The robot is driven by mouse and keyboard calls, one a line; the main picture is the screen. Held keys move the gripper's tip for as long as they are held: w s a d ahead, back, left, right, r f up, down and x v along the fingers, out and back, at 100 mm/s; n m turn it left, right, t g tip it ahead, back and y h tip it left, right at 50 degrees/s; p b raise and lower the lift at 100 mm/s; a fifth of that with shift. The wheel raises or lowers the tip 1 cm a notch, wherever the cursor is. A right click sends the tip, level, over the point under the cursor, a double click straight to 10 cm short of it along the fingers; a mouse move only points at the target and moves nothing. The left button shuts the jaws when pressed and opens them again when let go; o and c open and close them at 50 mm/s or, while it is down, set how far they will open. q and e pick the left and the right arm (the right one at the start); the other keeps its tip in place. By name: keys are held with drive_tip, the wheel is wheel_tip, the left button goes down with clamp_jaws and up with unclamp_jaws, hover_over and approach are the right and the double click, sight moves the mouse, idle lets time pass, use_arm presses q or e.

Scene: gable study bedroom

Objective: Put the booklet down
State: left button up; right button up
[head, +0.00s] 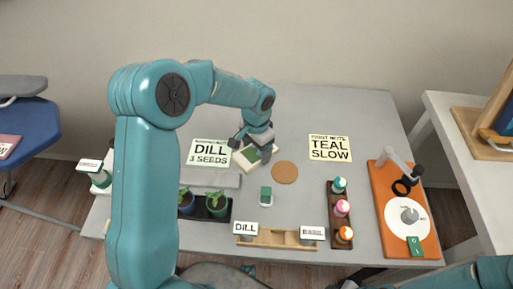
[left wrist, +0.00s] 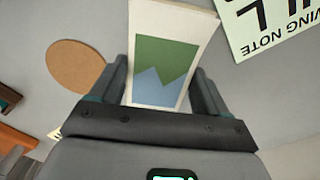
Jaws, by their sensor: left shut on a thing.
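The booklet (left wrist: 166,58) is cream with a green and blue picture on its cover. In the left wrist view it lies between the two fingers of my left gripper (left wrist: 165,88), which is shut on it. In the head view my left gripper (head: 250,148) is over the back middle of the table, with the booklet (head: 246,158) under it, beside the DILL card. I cannot tell whether the booklet touches the table.
The DILL 3 SEEDS card (head: 209,153) lies left of the booklet, a round cork mat (head: 285,172) right of it. A TEAL SLOW card (head: 330,148), a bottle rack (head: 341,215), an orange board (head: 408,245), potted plants (head: 215,203) and a wooden label stand (head: 272,240) are around. Bare table lies behind.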

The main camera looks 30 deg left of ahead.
use_arm(q)
drive_tip(key=shift+f, duration=0.1)
drive_tip(key=o, duration=1.1)
drive_tip(key=shift+w, duration=0.1)
drive_tip(key=shift+c, duration=0.2)
drive_tip(key=shift+r, duration=0.35)
wheel_tip(320, 180, up, 11)
drive_tip(key=b, duration=0.2)
approach(257, 151)
wheel_tip(257, 151, down, 3)
drive_tip(key=shift+f+b, duration=0.2)
drive_tip(key=shift+b, duration=0.3)
drive_tip(key=shift+s+f, duration=0.15)
drive_tip(key=shift+f, duration=1.2)
drive_tip(key=shift+s+f, duration=0.15)
drive_tip(key=shift+f, duration=1.15)
